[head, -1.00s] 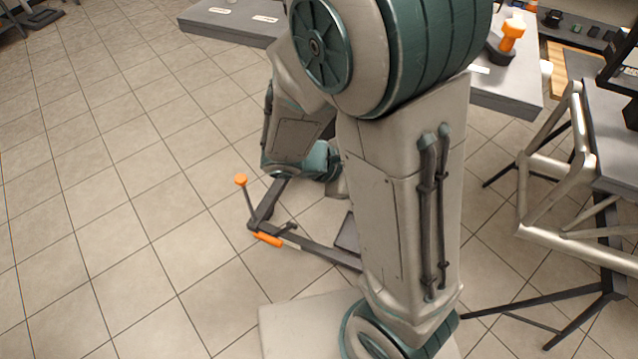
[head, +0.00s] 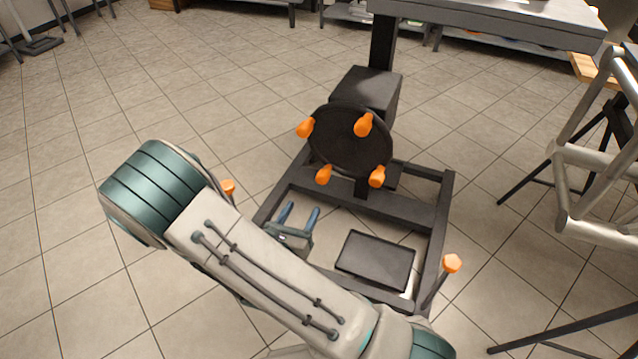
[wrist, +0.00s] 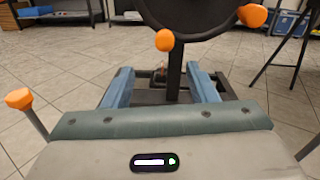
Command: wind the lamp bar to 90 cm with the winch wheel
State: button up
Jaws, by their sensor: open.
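The winch wheel (head: 350,142) is a dark disc with several orange knobs, mounted on a dark box on the stand's post. It also shows at the top of the wrist view (wrist: 190,12), cut off by the frame edge. My gripper (head: 301,213) is open and empty, its two blue fingers pointing toward the wheel, in front of it and below it. In the wrist view an orange knob (wrist: 165,40) hangs above the gap between the fingers (wrist: 160,85), apart from them. The lamp bar and any height scale are not identifiable in these frames.
The stand's dark floor frame (head: 410,212) surrounds the space below the wheel, with a dark flat plate (head: 376,260) inside. An orange-topped lever (head: 452,263) rises at the front right. A grey tabletop (head: 490,18) is above. Metal truss (head: 590,150) stands at right. Floor at left is clear.

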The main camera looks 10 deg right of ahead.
aim_at(318, 180)
jog(key=b+x, duration=0.3)
jog(key=x, duration=0.9)
jog(key=shift+w+d+r, duration=0.1)
jog(key=shift+w+d, duration=0.15)
jog(key=shift+w, duration=0.05)
